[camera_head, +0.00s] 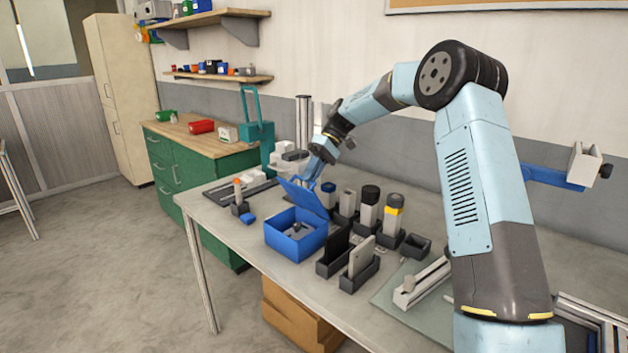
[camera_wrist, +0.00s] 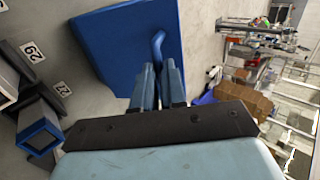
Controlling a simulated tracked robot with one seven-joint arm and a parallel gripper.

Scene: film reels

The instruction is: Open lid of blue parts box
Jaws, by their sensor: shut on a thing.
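The blue parts box (camera_head: 288,244) stands on the grey workbench with its lid (camera_head: 304,197) tilted up at the back. The inside is visible, with small grey parts in it. My gripper (camera_head: 313,178) is at the raised lid's upper edge, behind the box. In the wrist view, the lid (camera_wrist: 118,45) is a large blue panel above the fingers. A bent blue handle (camera_wrist: 158,46) runs from it down to between the fingertips of my gripper (camera_wrist: 157,70), which is shut on it. The exact contact is partly hidden by the fingers.
Black holders with upright cylinders (camera_head: 368,207) stand close right of the box. Slotted holders with thin plates (camera_head: 359,262) are in front right. A small holder with an orange-tipped item (camera_head: 238,196) is left. The bench's front left (camera_head: 228,226) is clear.

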